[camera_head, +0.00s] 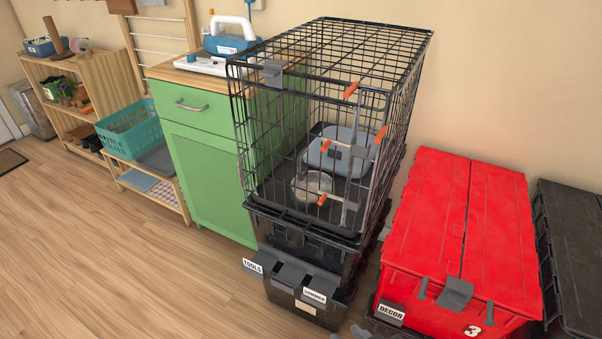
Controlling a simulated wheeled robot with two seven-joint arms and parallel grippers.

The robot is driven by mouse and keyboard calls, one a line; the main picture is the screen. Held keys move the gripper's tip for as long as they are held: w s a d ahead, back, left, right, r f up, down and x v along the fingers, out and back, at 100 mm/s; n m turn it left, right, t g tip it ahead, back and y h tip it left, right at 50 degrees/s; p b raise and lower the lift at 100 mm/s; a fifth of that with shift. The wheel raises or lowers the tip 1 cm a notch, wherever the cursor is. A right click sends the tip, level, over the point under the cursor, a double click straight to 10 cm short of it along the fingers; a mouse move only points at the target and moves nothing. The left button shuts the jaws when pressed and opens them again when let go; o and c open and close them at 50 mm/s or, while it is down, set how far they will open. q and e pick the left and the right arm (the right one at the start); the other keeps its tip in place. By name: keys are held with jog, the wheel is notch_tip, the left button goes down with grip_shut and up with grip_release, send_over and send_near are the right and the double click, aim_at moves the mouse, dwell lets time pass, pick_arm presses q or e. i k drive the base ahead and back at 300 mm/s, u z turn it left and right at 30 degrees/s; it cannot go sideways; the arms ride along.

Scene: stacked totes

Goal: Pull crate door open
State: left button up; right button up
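A black wire crate (405,40) stands on top of stacked dark totes in the middle of the head view. Its wire door (290,120) is on the front side, facing me, and looks shut in line with the frame. Orange-tipped latch parts (351,90) show near the door's upper right, with others (324,198) lower down. A grey plate (272,72) hangs near the top left of the front. Inside lie a metal bowl (310,188) and a blue-grey item (338,150). Neither of my grippers can be made out in this view.
Dark totes (300,240) with labels are under the crate. A red tote (430,215) stands to the right, with a black tote (575,240) beyond it. A green cabinet (205,170) is close on the left. The wooden floor (120,270) at front left is clear.

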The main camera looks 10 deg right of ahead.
aim_at(300, 178)
jog(key=k, duration=1.15)
jog(key=u, duration=0.95)
jog(key=i, duration=1.75)
jog(key=z, duration=1.05)
jog(key=i, duration=0.2)
jog(key=z, duration=0.1)
